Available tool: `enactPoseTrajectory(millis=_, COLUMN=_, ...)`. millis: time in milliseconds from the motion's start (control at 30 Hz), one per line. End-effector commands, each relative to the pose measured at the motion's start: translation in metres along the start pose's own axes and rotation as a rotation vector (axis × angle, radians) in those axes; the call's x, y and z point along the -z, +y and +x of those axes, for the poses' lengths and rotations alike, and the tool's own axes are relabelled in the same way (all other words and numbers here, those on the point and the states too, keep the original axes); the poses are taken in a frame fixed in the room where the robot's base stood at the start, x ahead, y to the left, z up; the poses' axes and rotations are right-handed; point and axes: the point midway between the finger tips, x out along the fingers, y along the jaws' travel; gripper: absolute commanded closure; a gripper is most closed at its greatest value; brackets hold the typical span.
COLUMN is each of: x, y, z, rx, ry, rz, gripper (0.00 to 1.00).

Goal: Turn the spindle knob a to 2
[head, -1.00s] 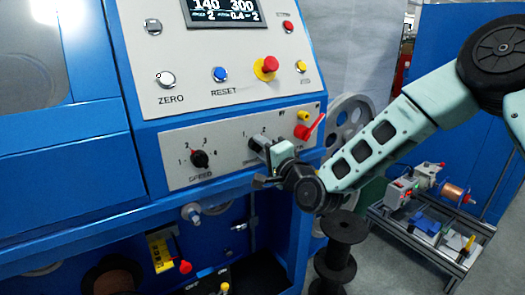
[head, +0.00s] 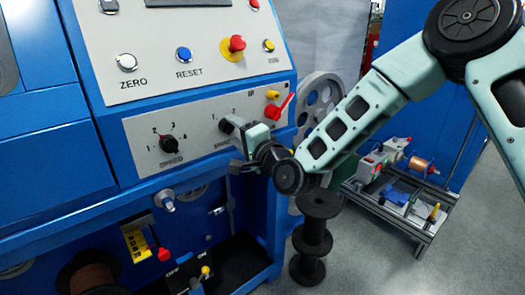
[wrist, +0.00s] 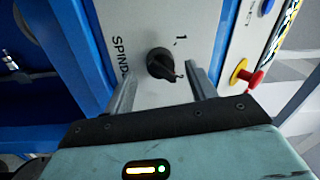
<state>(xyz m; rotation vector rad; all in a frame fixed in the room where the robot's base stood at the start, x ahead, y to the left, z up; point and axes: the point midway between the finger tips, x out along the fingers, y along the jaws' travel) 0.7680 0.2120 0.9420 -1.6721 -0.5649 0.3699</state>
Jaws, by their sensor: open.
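The black spindle knob a (wrist: 160,63) sits on the grey panel in the wrist view. The word SPINDLE, partly cut off, is at its left and a 1 at its upper right. Its narrow pointer sticks out toward the lower right. In the head view the knob (head: 228,125) is partly covered by my gripper, under the marks 1 and 2. My gripper (wrist: 163,78) is open, with one finger on each side of the knob and visible gaps between. In the head view my gripper (head: 242,150) is just in front of the lower panel.
The black speed knob (head: 167,143) is to the left on the same panel. A red lever (head: 280,106) is close to the right of my gripper. A red stop button (head: 236,44) is above. A black spool (head: 313,240) stands below right.

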Motion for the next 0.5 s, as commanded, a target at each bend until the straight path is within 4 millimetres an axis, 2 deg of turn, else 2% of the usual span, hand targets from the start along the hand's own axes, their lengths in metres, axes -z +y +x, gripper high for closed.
enactPoseTrajectory(millis=500, x=0.000, y=0.001, z=-0.118, rx=-0.002, ry=-0.001, rz=0.000, gripper=0.44)
